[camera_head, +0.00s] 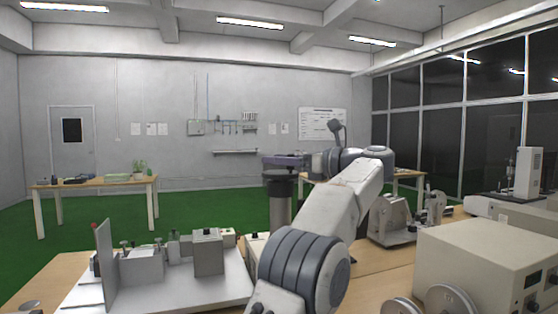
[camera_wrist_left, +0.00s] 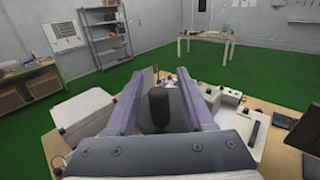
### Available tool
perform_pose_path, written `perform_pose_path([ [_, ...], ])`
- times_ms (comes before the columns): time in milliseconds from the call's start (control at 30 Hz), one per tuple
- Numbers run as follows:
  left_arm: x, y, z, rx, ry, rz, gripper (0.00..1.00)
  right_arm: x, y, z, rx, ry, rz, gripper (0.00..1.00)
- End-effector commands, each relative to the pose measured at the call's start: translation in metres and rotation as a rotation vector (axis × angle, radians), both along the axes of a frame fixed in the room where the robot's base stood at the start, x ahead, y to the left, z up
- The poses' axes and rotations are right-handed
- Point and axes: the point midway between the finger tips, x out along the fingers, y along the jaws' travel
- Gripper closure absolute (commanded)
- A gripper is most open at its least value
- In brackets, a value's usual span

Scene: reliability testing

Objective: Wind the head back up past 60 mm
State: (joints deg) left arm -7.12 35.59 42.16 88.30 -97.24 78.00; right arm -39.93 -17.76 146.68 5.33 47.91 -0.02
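My left gripper (camera_head: 284,161) is at the middle of the head view, at the end of a white and grey arm. In the left wrist view its two purple fingers (camera_wrist_left: 158,78) stand well apart. A dark rounded shape (camera_wrist_left: 157,106) shows between them; I cannot tell what it is or whether they touch it. An upright white column device (camera_head: 528,165) stands on the right bench, with a dark slim part at its left. I cannot tell whether this carries the head, and no millimetre scale is readable. My right gripper is not in view.
A light plate with grey blocks (camera_head: 208,253) lies on the near bench at the left. A cream instrument box (camera_head: 480,265) and two round reels (camera_head: 450,301) are at the right. A grey fixture (camera_head: 392,220) stands behind my arm. Green floor lies beyond.

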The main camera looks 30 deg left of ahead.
Motion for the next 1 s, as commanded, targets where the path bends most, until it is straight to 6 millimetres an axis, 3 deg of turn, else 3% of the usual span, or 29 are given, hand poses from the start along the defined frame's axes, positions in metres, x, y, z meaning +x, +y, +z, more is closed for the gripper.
perform_pose_path([
  [267, 0.001, -0.006, -0.001, -0.001, 0.001, -0.002, 0.47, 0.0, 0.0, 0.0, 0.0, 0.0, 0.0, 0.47],
  [700, 0.002, -0.085, 0.001, -0.001, 0.001, -0.003, 0.47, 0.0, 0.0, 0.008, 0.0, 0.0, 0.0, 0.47],
  [1000, 0.001, -0.105, 0.0, -0.001, 0.0, 0.0, 0.47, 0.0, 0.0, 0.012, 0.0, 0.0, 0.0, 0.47],
])
